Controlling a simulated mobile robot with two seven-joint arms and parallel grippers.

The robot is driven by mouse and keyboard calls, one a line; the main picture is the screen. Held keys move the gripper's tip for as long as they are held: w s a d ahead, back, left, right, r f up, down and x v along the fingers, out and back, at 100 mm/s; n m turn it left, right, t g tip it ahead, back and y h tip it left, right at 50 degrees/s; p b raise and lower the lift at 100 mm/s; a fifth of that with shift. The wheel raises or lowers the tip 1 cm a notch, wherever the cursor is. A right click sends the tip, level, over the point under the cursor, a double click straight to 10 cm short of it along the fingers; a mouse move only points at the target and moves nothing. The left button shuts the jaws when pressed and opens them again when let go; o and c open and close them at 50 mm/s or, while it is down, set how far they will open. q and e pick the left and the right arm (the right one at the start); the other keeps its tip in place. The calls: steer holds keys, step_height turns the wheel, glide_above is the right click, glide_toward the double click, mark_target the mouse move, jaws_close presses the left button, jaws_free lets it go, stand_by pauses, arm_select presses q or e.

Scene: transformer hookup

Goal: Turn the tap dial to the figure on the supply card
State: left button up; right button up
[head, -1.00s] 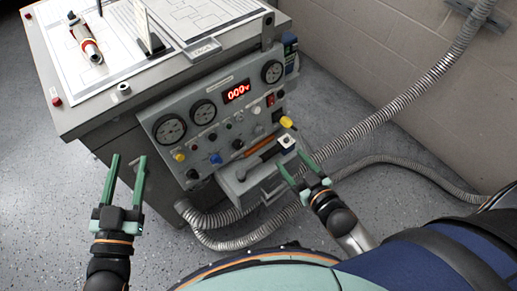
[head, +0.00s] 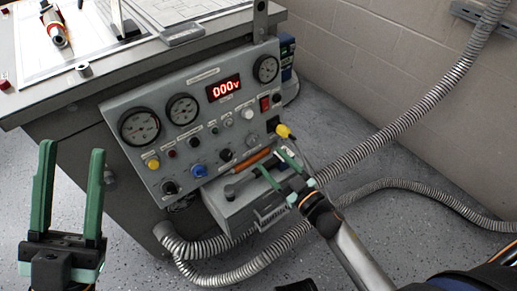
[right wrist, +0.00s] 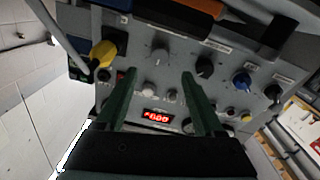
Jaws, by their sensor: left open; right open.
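The grey control panel (head: 195,128) carries several knobs; I cannot tell which is the tap dial. Its lower row has a blue knob (head: 198,170), a dark knob (head: 225,155) and a grey knob (head: 250,140). The grey knob also shows in the right wrist view (right wrist: 160,52), beyond the fingertips. The red display (head: 223,88) reads 000V. A small upright card (head: 117,17) stands on the bench; its text is unreadable. My right gripper (head: 272,161) is open before the panel's lower right, apparently holding nothing. My left gripper (head: 72,150) is open and empty, left of the panel.
A grey box (head: 240,203) with an orange-handled tool (head: 251,159) sits below. A ribbed hose (head: 395,125) runs across the right. Papers and a red-and-silver part (head: 55,30) lie on the bench.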

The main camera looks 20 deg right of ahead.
mark_target(254, 142)
steer(key=b+x, duration=0.1)
steer(key=x, duration=0.5)
steer(key=shift+w+a, duration=0.1)
steer(key=shift+w, duration=0.3)
steer(key=shift+c, duration=0.2)
jaws_close()
